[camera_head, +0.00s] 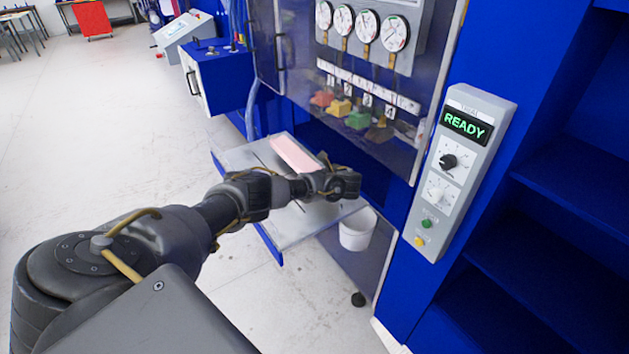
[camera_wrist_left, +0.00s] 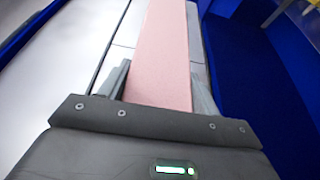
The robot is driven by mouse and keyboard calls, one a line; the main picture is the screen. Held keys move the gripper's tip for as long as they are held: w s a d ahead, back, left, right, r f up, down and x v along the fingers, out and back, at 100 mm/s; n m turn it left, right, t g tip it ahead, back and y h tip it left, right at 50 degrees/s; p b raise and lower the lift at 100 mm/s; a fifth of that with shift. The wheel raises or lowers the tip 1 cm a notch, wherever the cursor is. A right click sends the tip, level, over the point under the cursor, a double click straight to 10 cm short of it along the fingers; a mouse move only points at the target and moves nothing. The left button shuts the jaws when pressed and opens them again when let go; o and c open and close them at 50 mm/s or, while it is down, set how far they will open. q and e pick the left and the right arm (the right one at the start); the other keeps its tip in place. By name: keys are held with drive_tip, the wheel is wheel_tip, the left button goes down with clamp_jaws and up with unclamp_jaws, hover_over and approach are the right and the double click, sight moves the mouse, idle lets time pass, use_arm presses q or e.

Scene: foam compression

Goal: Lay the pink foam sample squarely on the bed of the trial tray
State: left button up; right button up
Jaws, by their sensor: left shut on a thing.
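The pink foam sample (camera_head: 296,155) is a long flat block over the metal trial tray (camera_head: 238,158), which sticks out from the blue machine. My left gripper (camera_head: 325,163) is at the near end of the foam, mostly hidden behind my wrist in the head view. In the left wrist view, the foam (camera_wrist_left: 160,60) runs away from the gripper (camera_wrist_left: 158,92), between its two fingers, which are shut on it. Bare tray surface (camera_wrist_left: 112,55) shows beside the foam. I cannot tell whether the foam touches the bed. My right gripper is not in view.
A panel reading READY (camera_head: 466,125) stands on the right. Several gauges (camera_head: 368,28) and coloured foam pieces (camera_head: 340,107) are behind the clear guard above the tray. A white bucket (camera_head: 356,232) is below the tray. Open floor (camera_head: 130,130) lies to the left.

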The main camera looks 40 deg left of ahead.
use_arm(q)
drive_tip(key=f, duration=0.2)
drive_tip(key=shift+w+d+f, duration=0.1)
drive_tip(key=shift+w+f, duration=0.1)
drive_tip(key=shift+f, duration=0.1)
drive_tip(key=shift+w+f, duration=0.1)
drive_tip(key=shift+f, duration=0.45)
drive_tip(key=o, duration=1)
drive_tip(key=shift+f, duration=0.1)
drive_tip(key=shift+c, duration=0.2)
